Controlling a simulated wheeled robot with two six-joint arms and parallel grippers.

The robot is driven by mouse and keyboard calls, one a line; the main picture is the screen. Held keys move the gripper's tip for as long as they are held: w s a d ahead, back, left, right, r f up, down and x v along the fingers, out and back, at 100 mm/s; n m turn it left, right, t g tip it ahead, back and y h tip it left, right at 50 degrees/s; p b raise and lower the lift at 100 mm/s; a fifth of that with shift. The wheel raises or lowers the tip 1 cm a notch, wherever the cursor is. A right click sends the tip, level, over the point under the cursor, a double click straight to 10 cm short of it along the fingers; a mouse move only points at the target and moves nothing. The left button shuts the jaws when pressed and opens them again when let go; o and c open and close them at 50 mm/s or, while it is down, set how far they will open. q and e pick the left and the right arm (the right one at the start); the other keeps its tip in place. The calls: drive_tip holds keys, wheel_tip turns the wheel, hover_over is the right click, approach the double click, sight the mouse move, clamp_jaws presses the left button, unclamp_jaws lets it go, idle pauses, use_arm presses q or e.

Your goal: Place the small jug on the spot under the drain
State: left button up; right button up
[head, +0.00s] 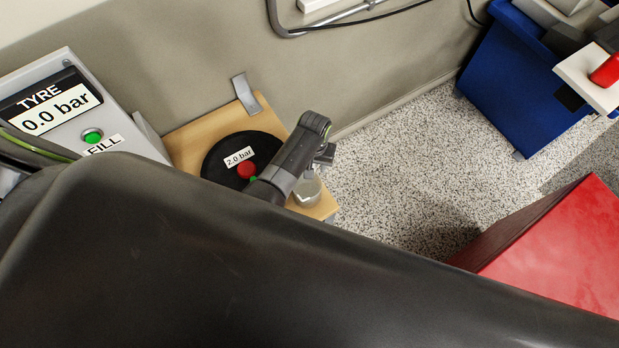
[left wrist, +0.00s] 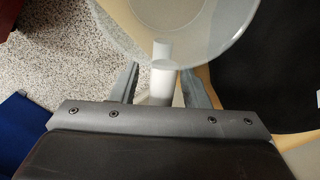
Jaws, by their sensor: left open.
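A small clear jug (head: 307,191) stands at the right front corner of a wooden board. In the left wrist view, the jug's round see-through rim (left wrist: 185,52) fills the top, and a pale upright part of it, which looks like the handle (left wrist: 161,82), lies between my left gripper's fingers. My left gripper (left wrist: 160,74) is open, with one finger on each side of that part; I cannot tell whether either finger touches it. In the head view, my dark left wrist partly covers the jug. My right gripper is out of view. I cannot make out the drain or its spot.
A black disc (head: 215,158) labelled 2.0 bar, with a red knob, lies on the wooden board (head: 187,135). A grey TYRE box (head: 60,130) stands left. A blue bin (head: 515,85) is at back right, a red surface (head: 570,250) at front right. Speckled floor lies between.

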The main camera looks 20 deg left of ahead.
use_arm(q)
drive_tip(key=shift+c, duration=0.2)
clamp_jaws()
drive_tip(key=shift+r, duration=0.1)
